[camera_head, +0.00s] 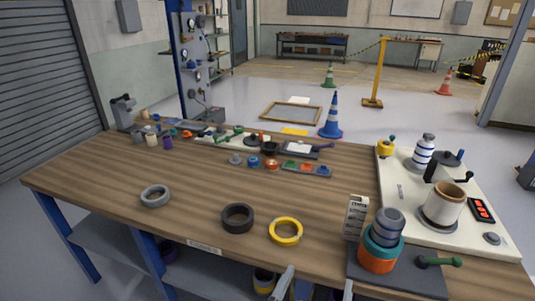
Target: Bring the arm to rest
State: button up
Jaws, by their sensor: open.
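My gripper (318,284) shows at the bottom edge, in front of the wooden workbench (190,215). Its two grey fingertips are wide apart with nothing between them, so it is open and empty. The rest of my arm is out of view. Nearest it on the bench lie a yellow ring (286,231), a black ring (237,218) and a grey ring (155,196) farther left.
An orange and teal stack (380,252) stands on a dark base at the front right, beside a white box (355,218). Small parts line the back edge. The left bench surface is mostly clear.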

jog(key=s+a+f+n+t+y, duration=0.1)
jog(key=s+a+f+n+y, duration=0.25)
jog(key=s+n+y, duration=0.55)
jog(key=s+d+m+h, duration=0.1)
jog(key=s+d+m, duration=0.1)
jog(key=s+d, duration=0.2)
jog(key=s+d+r+m, duration=0.1)
jog(key=s+d, duration=0.4)
jog(key=s, duration=0.6)
jog(key=s+d+r+m+h, duration=0.1)
jog(key=s+d, duration=0.3)
jog(key=s, duration=0.4)
jog(key=shift+d+m+g+h, duration=0.3)
jog(key=shift+d+m, duration=0.1)
jog(key=shift+m, duration=0.5)
